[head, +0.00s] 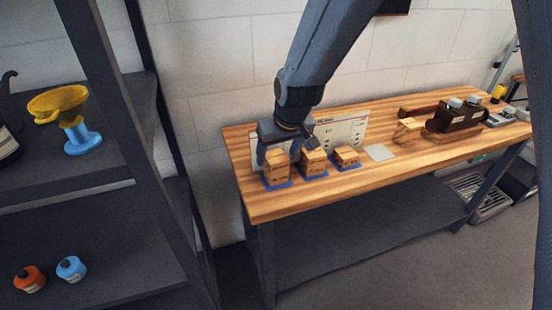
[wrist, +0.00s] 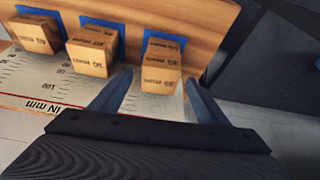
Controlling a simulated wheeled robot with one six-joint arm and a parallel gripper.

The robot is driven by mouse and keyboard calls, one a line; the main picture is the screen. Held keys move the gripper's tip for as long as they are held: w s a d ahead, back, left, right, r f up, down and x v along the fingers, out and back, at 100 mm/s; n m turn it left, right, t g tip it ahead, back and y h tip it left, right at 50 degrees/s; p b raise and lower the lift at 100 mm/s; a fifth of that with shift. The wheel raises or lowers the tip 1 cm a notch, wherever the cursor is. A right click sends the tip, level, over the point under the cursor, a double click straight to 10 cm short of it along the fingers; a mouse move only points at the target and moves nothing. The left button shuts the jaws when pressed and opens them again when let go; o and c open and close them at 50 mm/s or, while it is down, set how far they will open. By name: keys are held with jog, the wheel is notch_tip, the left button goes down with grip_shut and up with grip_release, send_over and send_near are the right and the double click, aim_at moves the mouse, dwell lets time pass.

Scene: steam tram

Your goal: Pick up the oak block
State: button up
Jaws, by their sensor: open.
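A fourth wooden block (head: 407,132) stands farther right. I cannot tell by label which is oak. My gripper (head: 280,154) is open at the left block. In the wrist view, my gripper (wrist: 158,82) has that block (wrist: 161,66) between and just beyond its fingertips, with gaps on both sides. The other two blocks (wrist: 92,52) (wrist: 38,34) lie to its left.
A white ruled board (head: 342,131) stands behind the blocks on the workbench (head: 290,204). A pale square (head: 380,152) and a dark model (head: 455,116) are to the right. A dark shelf (head: 75,230) with a yellow funnel (head: 58,103) stands at left.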

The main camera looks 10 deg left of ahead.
jog(key=shift+x, duration=1)
jog(key=shift+c, duration=0.2)
jog(key=c, duration=1.1)
jog(key=shift+c, duration=0.2)
jog(key=shift+r, duration=0.1)
